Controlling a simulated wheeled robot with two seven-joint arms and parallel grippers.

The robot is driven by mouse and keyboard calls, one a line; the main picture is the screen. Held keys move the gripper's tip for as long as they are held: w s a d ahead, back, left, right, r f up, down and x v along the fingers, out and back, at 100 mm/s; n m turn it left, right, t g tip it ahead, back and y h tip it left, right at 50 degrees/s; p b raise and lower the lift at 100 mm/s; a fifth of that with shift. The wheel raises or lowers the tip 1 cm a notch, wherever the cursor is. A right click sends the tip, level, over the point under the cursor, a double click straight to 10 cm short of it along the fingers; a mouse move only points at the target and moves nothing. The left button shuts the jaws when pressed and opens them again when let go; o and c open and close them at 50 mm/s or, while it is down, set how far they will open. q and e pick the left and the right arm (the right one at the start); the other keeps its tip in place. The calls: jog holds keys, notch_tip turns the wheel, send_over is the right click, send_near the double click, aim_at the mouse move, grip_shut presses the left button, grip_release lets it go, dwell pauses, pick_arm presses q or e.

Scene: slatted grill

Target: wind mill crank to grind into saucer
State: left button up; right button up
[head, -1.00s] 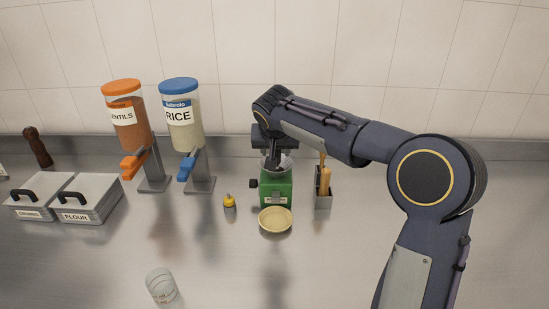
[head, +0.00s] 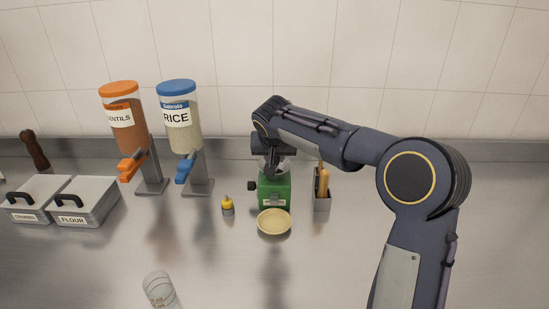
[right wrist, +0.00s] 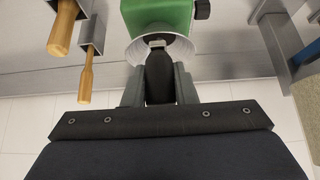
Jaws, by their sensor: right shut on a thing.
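The green mill (head: 275,191) stands on the steel counter, with a dark knob on its left side. The pale yellow saucer (head: 274,222) sits on the counter right in front of it. My right gripper (head: 272,166) reaches down over the mill's top. In the right wrist view my right gripper (right wrist: 159,84) is shut on the dark crank handle (right wrist: 158,72), beside the mill's pale hopper (right wrist: 185,58). The green body (right wrist: 160,15) shows beyond it. The saucer's contents, if any, are too small to tell. My left gripper is not in view.
Lentils (head: 124,120) and rice (head: 179,120) dispensers stand left of the mill. A small yellow-topped bottle (head: 227,206) and a holder with wooden-handled tools (head: 322,200) flank the mill. A glass (head: 159,289) stands at the front.

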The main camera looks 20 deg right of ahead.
jog(key=shift+w+a, duration=0.3)
jog(key=shift+a, duration=0.25)
jog(key=shift+w+a, duration=0.4)
jog(key=shift+w, duration=0.05)
